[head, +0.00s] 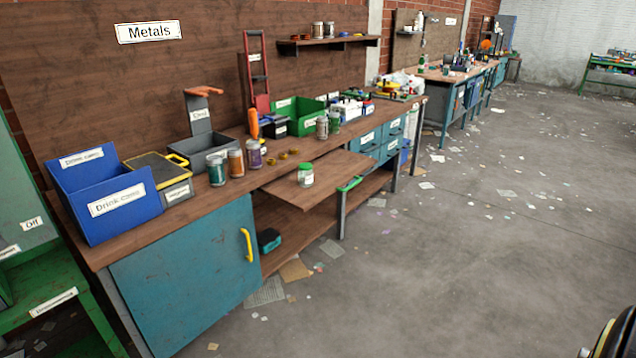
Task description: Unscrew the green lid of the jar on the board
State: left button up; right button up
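A glass jar with a green lid (306,165) stands upright on the pull-out wooden board (330,185) in front of the workbench. The jar looks small and clear; the lid sits on top of it. Neither of my grippers is in the head view, so nothing is seen touching the jar.
A blue drink-cans bin (120,205) stands at the left. A teal cabinet (190,280) with a yellow handle lies below. The floor (450,270) right of the board is open, with scattered paper.

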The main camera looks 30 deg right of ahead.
aim_at(305, 178)
jog(key=z, duration=1.8)
jog(key=i, duration=3.85)
jog(key=u, duration=2.95)
